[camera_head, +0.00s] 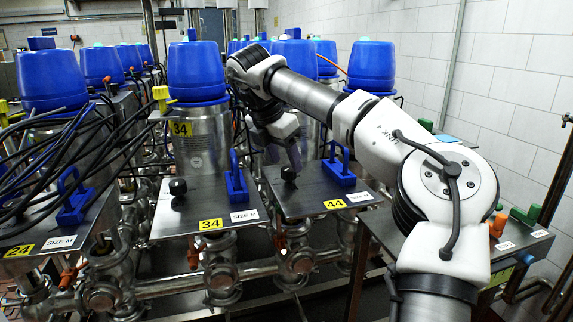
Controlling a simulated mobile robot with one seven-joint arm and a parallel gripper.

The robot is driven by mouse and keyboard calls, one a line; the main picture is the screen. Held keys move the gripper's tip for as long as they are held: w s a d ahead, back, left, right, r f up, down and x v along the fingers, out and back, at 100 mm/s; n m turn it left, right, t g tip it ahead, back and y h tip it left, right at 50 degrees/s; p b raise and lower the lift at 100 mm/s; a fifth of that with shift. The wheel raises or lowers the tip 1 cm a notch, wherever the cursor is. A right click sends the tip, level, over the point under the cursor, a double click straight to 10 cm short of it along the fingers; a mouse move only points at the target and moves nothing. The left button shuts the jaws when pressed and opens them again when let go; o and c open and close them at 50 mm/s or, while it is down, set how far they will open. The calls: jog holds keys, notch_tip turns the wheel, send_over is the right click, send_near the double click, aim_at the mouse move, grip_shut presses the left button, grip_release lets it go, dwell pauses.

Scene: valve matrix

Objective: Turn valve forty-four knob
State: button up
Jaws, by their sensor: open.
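The valve forty-four knob (288,173) is a small black knob on a flat metal plate (310,199) with a yellow "44" label (334,204) at its front edge. A blue handle (339,168) stands on the same plate, right of the knob. My gripper (281,162) is open and points down just above the knob. One finger shows close over the knob; the other is partly hard to make out against the metal behind. I cannot tell whether a finger touches the knob.
To the left, the plate labelled 34 (205,208) bears a similar black knob (178,187) and a blue handle (236,178). Blue-capped valve heads (196,72) stand in rows behind. Black cables (45,150) crowd the left. A metal box with orange and green knobs (524,216) stands at right.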

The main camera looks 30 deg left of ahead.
jog(key=d+p+v, duration=0.1)
jog(key=p+v, duration=0.2)
jog(key=v, duration=0.8)
jog(key=shift+a+r+p, duration=0.2)
jog(key=shift+a+p, duration=0.2)
jog(key=shift+a, duration=0.1)
jog(key=shift+s+f, duration=0.1)
jog(key=shift+s, duration=0.1)
